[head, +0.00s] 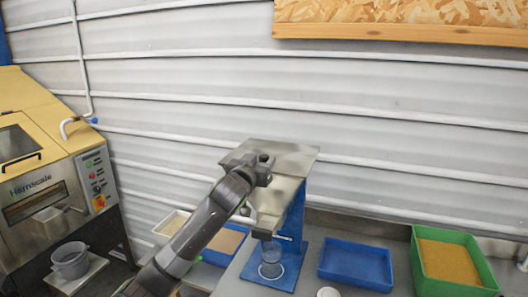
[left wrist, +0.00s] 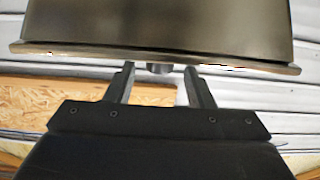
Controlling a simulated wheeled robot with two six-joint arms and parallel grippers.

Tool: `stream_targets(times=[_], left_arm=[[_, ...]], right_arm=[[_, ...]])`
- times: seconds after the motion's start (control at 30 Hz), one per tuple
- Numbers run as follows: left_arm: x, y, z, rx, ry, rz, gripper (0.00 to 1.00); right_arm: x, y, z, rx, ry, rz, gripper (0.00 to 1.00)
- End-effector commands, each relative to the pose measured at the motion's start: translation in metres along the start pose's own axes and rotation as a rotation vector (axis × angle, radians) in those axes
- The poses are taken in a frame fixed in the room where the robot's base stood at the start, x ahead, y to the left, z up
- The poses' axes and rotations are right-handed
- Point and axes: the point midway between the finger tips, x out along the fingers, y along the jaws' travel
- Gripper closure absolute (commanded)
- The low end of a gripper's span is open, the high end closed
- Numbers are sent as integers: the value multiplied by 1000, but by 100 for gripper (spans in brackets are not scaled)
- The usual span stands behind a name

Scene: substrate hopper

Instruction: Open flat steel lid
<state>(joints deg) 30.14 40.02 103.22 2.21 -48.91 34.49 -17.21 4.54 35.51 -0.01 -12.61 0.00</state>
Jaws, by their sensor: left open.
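The flat steel lid (head: 292,157) lies shut and level on the hopper, which stands on a blue stand (head: 292,232). My left gripper (head: 264,168) is at the lid's front edge, partly covering it in the head view. In the left wrist view the lid's edge (left wrist: 90,51) runs across the picture just beyond the fingertips. A small dark knob (left wrist: 160,68) at that edge shows between the two fingers. My left gripper (left wrist: 160,78) is open, with a gap to the knob on both sides. My right gripper is not in view.
A clear beaker (head: 271,261) stands under the hopper on the blue base. A blue tray (head: 357,264) and a green bin (head: 447,262) of tan grain stand to the right. A yellow machine (head: 55,175) is at the left. The ribbed wall is close behind the hopper.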

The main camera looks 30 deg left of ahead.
Motion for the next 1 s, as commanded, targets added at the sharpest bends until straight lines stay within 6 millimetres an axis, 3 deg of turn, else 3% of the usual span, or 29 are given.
stream_targets(times=[0.3,0.7,1.0], left_arm=[[30,0,-1,0,-1,0,51],[35,0,0,1,0,0,51],[34,0,0,0,0,0,91]], right_arm=[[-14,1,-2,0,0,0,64],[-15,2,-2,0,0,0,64],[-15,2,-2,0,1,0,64]])
